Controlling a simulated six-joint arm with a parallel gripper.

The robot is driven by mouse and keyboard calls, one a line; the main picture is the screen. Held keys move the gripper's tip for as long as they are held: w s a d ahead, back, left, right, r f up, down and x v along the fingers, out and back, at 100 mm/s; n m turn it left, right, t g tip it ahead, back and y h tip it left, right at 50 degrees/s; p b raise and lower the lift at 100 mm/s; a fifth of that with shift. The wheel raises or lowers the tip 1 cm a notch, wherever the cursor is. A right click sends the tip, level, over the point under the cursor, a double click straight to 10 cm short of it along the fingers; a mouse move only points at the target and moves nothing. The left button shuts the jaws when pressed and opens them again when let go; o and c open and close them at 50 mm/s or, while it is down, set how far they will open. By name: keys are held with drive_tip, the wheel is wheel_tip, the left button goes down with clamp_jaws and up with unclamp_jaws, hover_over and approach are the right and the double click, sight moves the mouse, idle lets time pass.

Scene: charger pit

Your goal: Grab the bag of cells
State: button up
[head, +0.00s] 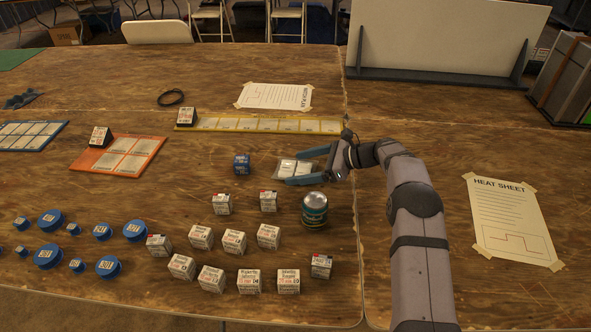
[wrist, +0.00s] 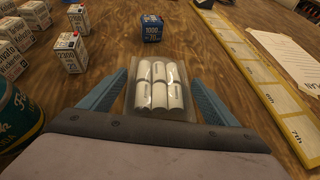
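The bag of cells (wrist: 158,92) is a clear flat pouch with several white cells in it. It lies on the wooden table between the fingers of my gripper (wrist: 160,90) in the wrist view. The blue fingers are spread wide, one on each side of the bag, with a small gap at the left and right. In the head view the bag (head: 294,169) shows partly behind my gripper (head: 300,173), whose blue fingers point left. The near end of the bag is close to the gripper body.
A blue box (head: 242,163) stands just left of the bag. A green can (head: 314,209) and several white boxes (head: 234,241) stand nearer. A yellow-edged strip (head: 260,125) lies behind. A heat sheet (head: 510,220) is taped at the right.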

sight(301, 167)
drive_tip(key=shift+r, duration=0.1)
drive_tip(key=c, duration=1.1)
wheel_tip(301, 167, up, 10)
